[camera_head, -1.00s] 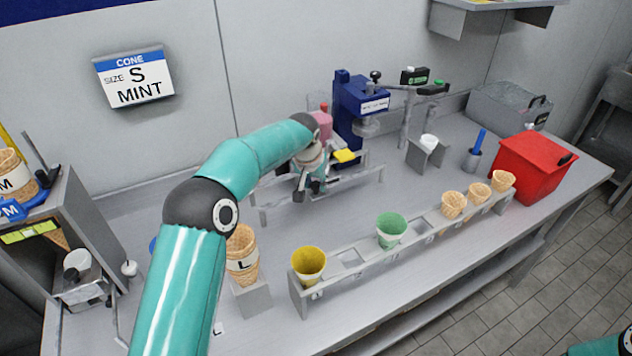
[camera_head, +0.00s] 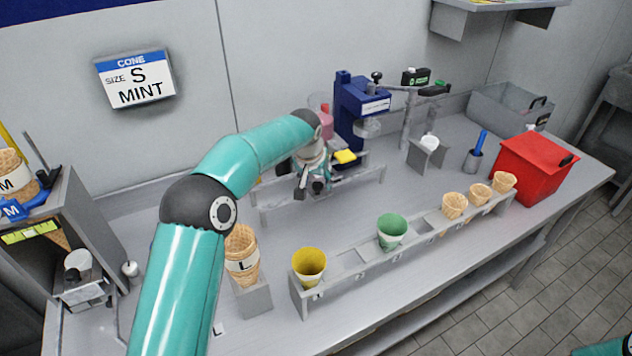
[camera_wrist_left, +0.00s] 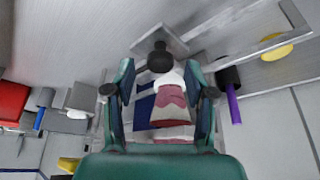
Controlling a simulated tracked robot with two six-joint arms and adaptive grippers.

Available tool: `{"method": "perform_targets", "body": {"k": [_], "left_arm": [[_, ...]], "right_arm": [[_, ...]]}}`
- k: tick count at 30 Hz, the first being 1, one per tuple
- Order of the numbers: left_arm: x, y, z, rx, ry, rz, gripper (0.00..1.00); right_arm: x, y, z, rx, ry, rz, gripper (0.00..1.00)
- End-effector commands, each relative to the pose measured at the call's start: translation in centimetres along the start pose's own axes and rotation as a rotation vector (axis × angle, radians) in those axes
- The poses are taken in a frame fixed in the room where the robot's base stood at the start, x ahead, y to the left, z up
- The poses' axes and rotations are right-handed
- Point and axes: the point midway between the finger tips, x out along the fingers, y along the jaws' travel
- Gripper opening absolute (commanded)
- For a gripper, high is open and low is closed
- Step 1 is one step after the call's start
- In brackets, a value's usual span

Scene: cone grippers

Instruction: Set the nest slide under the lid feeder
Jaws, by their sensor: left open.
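My left gripper (camera_head: 313,187) reaches down at the grey rails (camera_head: 350,180) in front of the blue machine (camera_head: 358,110). In the left wrist view its fingers (camera_wrist_left: 160,70) are apart, with a black knob (camera_wrist_left: 160,57) on a grey plate (camera_wrist_left: 158,38) showing between the tips. I take the knob and plate for the nest slide; contact cannot be told. A pink and white stack (camera_wrist_left: 170,105) shows between the fingers, and the pink stack (camera_head: 325,122) beside the blue machine may be the lid feeder. My gripper hides part of the rails.
A yellow piece (camera_head: 345,157) sits by the rails. In front stands a long rack (camera_head: 345,270) with yellow, green and plain cones. A cone stack marked L (camera_head: 242,265) stands to its left. A red bin (camera_head: 533,165) is at right. Bare counter lies between rails and rack.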

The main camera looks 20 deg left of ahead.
Motion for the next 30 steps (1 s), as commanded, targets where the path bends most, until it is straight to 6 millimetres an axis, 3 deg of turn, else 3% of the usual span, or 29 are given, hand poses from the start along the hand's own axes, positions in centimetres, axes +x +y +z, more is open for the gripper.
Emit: {"method": "perform_targets", "body": {"k": [9, 15, 21, 30], "left_arm": [[-6.3, 0.0, -0.1, 0.0, 0.005, 0.0, 0.55], [-9.4, 0.0, -0.1, -0.001, 0.003, 0.0, 0.55], [-10.5, 0.0, -0.1, -0.001, 0.001, 0.0, 0.55], [-10.6, 0.0, -0.1, -0.001, 0.001, 0.0, 0.55]], "right_arm": [[0.0, 0.0, 0.0, 0.0, 0.0, 0.0, 0.4], [0.0, 0.0, 0.0, 0.0, 0.0, 0.0, 0.4], [0.0, 0.0, 0.0, 0.0, 0.0, 0.0, 0.4], [0.1, 0.0, 0.0, 0.0, 0.0, 0.0, 0.4]]}}
